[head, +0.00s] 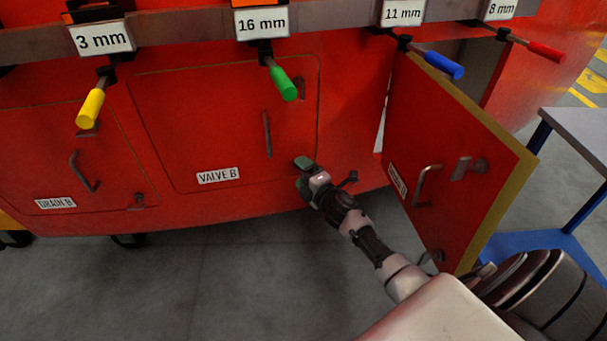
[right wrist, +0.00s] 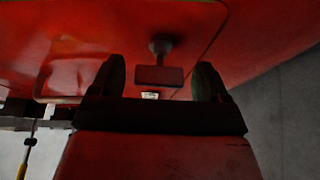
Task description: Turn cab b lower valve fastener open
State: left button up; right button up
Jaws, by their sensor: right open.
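The valve B door (head: 200,120) is a red hatch in the red panel, labelled VALVE B (head: 218,176). It looks closed, with a vertical bar handle (head: 267,135). My right gripper (head: 303,176) is at the door's lower right corner and hides the lower fastener there in the head view. In the right wrist view the fastener (right wrist: 160,76) shows as a short stem with a flat dark plate, in the gap between the two open fingers (right wrist: 161,82). I cannot tell whether they touch it. My left gripper is not in view.
A neighbouring red door (head: 440,160) with a yellowish edge stands open, right of my right arm. The drain B door (head: 70,150) is at left. Yellow (head: 92,108), green (head: 283,82), blue (head: 443,65) and red (head: 546,51) handled tools hang from the rail above. A blue-legged table (head: 582,130) stands at right.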

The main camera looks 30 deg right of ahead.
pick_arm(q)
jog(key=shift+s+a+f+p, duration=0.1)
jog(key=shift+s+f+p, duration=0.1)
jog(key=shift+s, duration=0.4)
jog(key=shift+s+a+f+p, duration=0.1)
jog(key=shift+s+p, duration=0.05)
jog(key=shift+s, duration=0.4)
pick_arm(e)
jog(key=s, duration=1)
jog(key=shift+s+d, duration=0.15)
jog(key=shift+s, duration=0.25)
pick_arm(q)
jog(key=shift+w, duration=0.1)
